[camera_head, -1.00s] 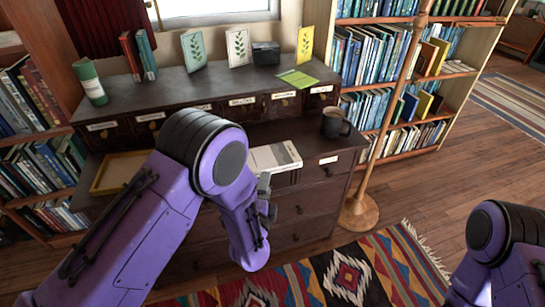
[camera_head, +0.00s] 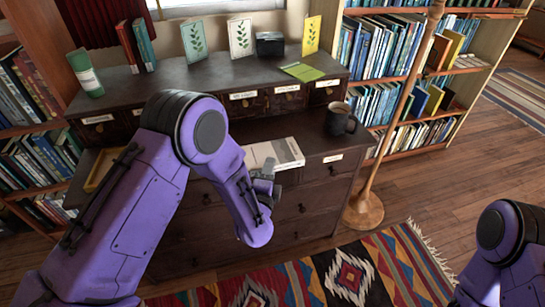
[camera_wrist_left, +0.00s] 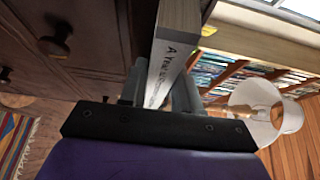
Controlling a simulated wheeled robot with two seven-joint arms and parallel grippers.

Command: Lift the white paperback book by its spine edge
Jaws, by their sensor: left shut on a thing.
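The white paperback book (camera_head: 276,153) lies on the lower ledge of the dark wooden cabinet in the head view, with its front edge at my left gripper (camera_head: 264,184). In the left wrist view the book's spine (camera_wrist_left: 174,55), with dark lettering, runs between the two fingers of the left gripper (camera_wrist_left: 160,97). The left gripper is shut on the spine edge. Part of the book is hidden behind the gripper and forearm in the head view. Of my right arm, only a purple link shows at the lower right; its gripper is out of view.
A dark mug (camera_head: 340,119) stands right of the book on the ledge. A wooden tray (camera_head: 101,168) is partly hidden behind my left arm. A lamp pole (camera_head: 385,140) rises beside the cabinet.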

